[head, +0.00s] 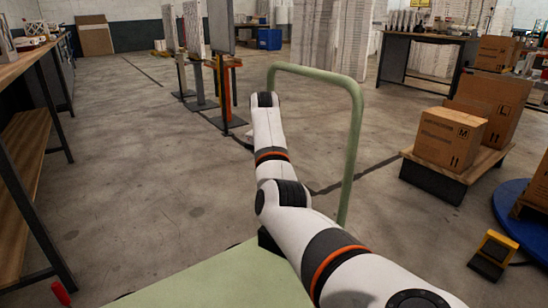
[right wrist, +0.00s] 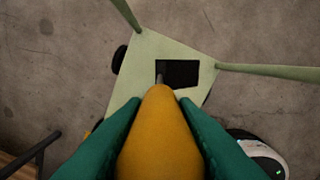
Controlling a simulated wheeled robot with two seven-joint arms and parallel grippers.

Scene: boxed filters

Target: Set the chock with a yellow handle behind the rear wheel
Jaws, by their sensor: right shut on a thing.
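The chock's yellow handle (right wrist: 159,140) fills the lower middle of the right wrist view. My right gripper (right wrist: 160,102) has its green fingers on both sides of it, shut on it. A grey rod leads from the handle to a dark block (right wrist: 182,72), seen against the cart's green deck (right wrist: 135,80); I cannot tell whether it touches the deck. A black wheel (right wrist: 120,58) shows at the cart's left edge; which wheel it is I cannot tell. In the head view my right arm reaches over the deck (head: 215,285), with its gripper out of sight. My left gripper is not in view.
The cart's green tubular handle (head: 357,130) stands upright past my arm. Boxes (head: 450,138) sit on a low platform at right, near a blue disc (head: 510,215) and a yellow-and-black device (head: 493,255). A workbench (head: 25,65) lines the left.

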